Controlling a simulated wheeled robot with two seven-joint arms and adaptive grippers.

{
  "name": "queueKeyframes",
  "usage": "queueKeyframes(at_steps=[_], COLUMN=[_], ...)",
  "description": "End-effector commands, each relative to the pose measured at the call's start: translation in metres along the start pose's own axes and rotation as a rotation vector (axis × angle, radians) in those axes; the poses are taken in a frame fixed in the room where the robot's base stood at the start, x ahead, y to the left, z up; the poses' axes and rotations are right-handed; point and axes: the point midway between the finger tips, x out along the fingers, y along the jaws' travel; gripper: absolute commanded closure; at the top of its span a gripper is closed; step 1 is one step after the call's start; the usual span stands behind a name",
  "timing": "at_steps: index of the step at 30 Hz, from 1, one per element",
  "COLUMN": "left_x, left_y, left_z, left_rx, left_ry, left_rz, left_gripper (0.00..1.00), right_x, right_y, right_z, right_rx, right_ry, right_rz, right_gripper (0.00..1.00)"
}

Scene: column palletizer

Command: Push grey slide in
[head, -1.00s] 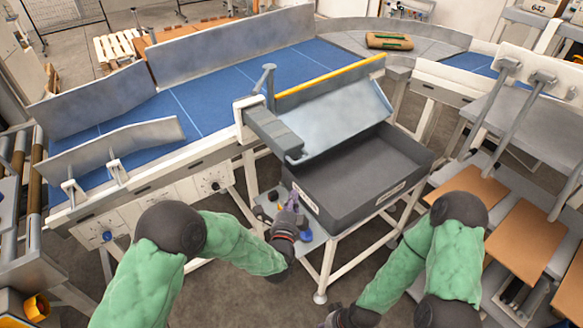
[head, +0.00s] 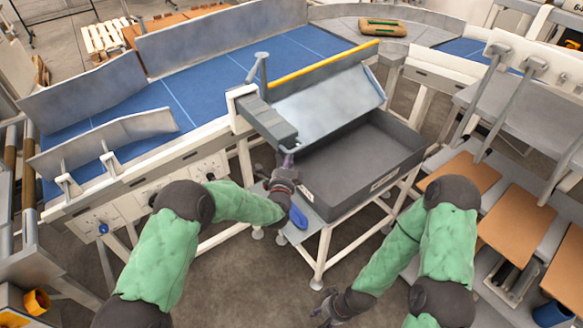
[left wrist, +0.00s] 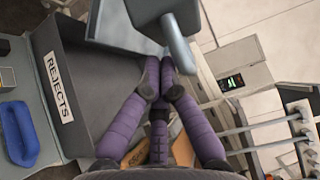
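A long grey block (head: 268,122) sticks out from a white bracket at the conveyor edge, its blunt end toward me; I take it for the grey slide. Its end shows large in the left wrist view (left wrist: 160,12). A sloped grey plate (head: 325,100) lies beside it, above the dark bin; I cannot tell whether it belongs to the slide. My left gripper (head: 287,160) is just below the block's near end, its purple fingers closed together and empty. In the left wrist view the fingertips (left wrist: 160,72) are close to the block; contact is unclear. My right gripper (head: 322,306) hangs low, away from it.
A dark grey bin (head: 335,190), labelled REJECTS in the left wrist view (left wrist: 58,88), stands on a white frame under the plate. A blue object (head: 298,216) lies on the shelf beside it. The blue conveyor (head: 190,100) runs behind. Stepped brown boards (head: 510,230) are at right.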

Motion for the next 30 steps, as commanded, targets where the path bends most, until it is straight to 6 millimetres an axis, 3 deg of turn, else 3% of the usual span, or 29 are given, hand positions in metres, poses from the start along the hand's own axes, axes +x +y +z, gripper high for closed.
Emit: queueKeyframes(at_steps=[6, 20, 26, 30], left_x=[0.010, 0.013, 0.026, 0.047], left_y=[0.000, 0.001, 0.003, 0.004], left_z=[0.011, 0.013, 0.028, 0.049], left_rx=[0.000, 0.000, 0.000, -0.001], left_ry=[0.000, 0.000, -0.003, -0.006], left_rz=[0.001, 0.000, -0.002, -0.005], left_gripper=[1.00, 1.00, 1.00, 1.00], right_x=[-0.002, 0.000, 0.014, 0.034], right_y=[-0.001, 0.000, 0.005, 0.012], right_z=[0.000, 0.000, -0.001, -0.001], right_rx=[0.000, 0.000, 0.000, 0.000], right_ry=[0.000, 0.000, 0.000, 0.000], right_rz=[0.000, 0.000, 0.000, 0.000], right_gripper=[0.60, 0.60, 0.60, 0.60])
